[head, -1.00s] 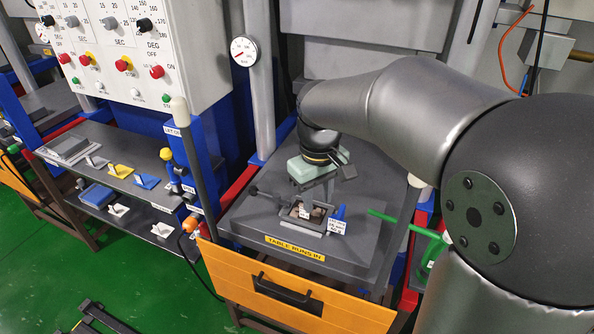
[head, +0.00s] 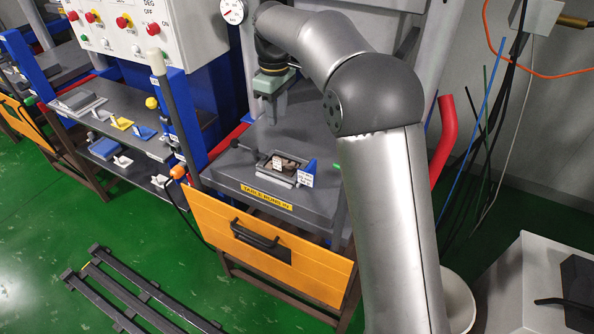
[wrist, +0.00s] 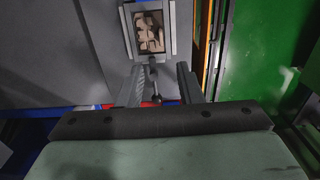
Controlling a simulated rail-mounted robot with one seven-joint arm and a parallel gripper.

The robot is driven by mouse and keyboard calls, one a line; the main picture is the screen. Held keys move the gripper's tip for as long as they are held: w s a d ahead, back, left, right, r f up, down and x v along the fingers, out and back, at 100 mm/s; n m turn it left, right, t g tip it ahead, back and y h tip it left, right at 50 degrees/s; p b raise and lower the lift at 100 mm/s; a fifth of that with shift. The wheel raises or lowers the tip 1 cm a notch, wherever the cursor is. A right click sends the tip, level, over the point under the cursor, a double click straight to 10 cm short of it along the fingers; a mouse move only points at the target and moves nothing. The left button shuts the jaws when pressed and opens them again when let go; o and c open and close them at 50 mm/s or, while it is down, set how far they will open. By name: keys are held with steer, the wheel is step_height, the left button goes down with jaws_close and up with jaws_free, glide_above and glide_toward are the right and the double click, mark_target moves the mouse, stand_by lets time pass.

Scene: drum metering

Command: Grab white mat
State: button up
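No large white mat stands out. Small white pieces sit on the lower shelf in the head view: one white piece (head: 123,161) in the middle and another (head: 160,181) near its right end. Which of them is the mat I cannot tell. My gripper (head: 272,115) is above the dark machine table, right of the shelves and well apart from the white pieces. In the wrist view my gripper (wrist: 160,68) has its two fingers spread with nothing held between them. A framed recess (wrist: 150,32) with brown pieces lies beyond the fingertips.
The upper shelf holds a grey block (head: 80,100), a yellow piece (head: 121,124) and a blue piece (head: 144,133). A post with a white top (head: 158,62) stands between shelves and table. An orange drawer front (head: 265,245) is below the table. Dark rails (head: 130,290) lie on the green floor.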

steer(key=p, duration=0.2)
glide_above(280, 171)
steer(key=f, duration=1.1)
steer(key=shift+w+a+f, duration=0.1)
steer(key=shift+w+a, duration=0.1)
steer(key=shift+w, duration=0.15)
steer(key=shift+s+d+f+p, duration=0.1)
steer(key=shift+f+p, duration=0.6)
steer(key=shift+f, duration=2.3)
jaws_close()
